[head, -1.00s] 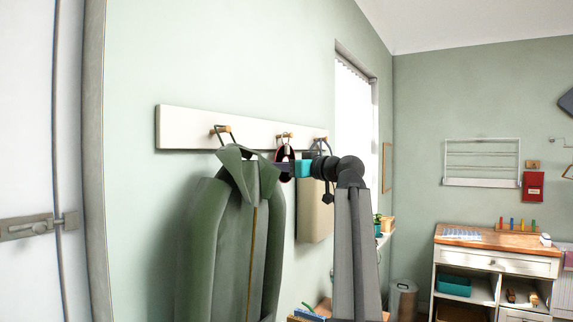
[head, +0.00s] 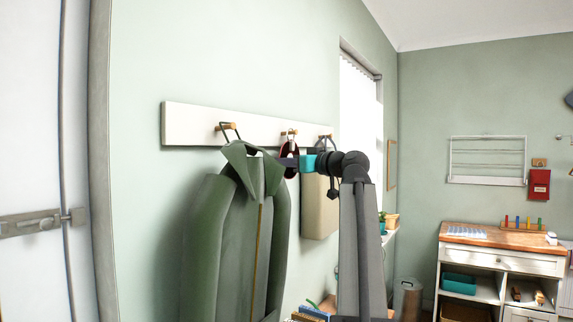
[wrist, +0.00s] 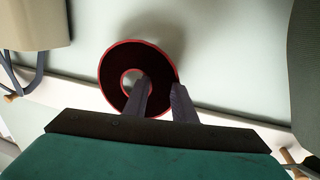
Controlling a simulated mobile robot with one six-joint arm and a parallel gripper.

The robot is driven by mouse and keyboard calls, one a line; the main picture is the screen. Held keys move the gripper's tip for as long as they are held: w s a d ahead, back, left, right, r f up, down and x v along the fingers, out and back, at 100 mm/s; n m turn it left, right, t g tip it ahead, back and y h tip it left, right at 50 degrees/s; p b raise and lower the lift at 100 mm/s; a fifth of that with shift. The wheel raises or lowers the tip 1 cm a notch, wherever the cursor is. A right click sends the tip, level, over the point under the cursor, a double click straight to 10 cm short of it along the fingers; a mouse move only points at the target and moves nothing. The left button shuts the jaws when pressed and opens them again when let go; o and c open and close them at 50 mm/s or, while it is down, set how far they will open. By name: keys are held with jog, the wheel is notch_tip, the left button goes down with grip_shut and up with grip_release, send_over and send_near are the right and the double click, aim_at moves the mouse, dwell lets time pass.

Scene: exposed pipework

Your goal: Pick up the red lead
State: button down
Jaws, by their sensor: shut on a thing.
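The red lead (head: 289,147) is a round coil with a dark face and a red rim, at the middle peg of the white rail. It also shows in the wrist view (wrist: 116,62), seen face on with a hole in its middle. My gripper (wrist: 159,82) is shut on its ring, with one finger at the hole and the other at the outer edge. In the head view my gripper (head: 290,161) reaches the coil from the right and covers part of it. A thin loop above the coil runs to the peg; its contact there is too small to tell.
A green coat (head: 235,230) hangs close on the left. A beige bag (head: 318,208) with a dark strap hangs close on the right, behind my arm. The white peg rail (head: 190,125) runs along the wall. A wooden-topped cabinet (head: 500,238) stands far right.

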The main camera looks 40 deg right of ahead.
jog(key=shift+d+r, duration=0.1)
jog(key=shift+r, duration=0.35)
jog(key=s+d+f+b, duration=0.2)
jog(key=s+b, duration=0.2)
jog(key=s, duration=1.7)
jog(key=shift+s+f, duration=0.15)
